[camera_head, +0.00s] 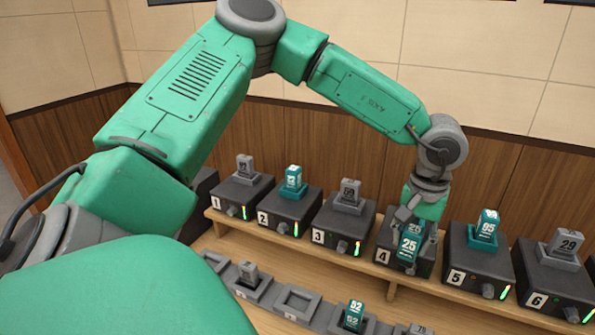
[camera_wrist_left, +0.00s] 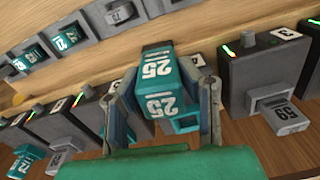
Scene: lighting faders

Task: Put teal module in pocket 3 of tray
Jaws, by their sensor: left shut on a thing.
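My left gripper (camera_head: 417,228) is shut on a teal module (camera_head: 409,248) marked 25. It holds the module at the box labelled 4 (camera_head: 384,238); whether the module touches the box cannot be told. The left wrist view shows the teal module (camera_wrist_left: 155,80) between the two fingers (camera_wrist_left: 165,100). The tray (camera_head: 325,312) lies on the bench in front of the boxes.
Numbered boxes stand in a row on a raised wooden shelf (camera_head: 300,257). Boxes 3 (camera_head: 335,238) and 5 (camera_head: 470,267), with a grey and a teal module on top, flank the gripper closely. Bare bench shows between the shelf and tray.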

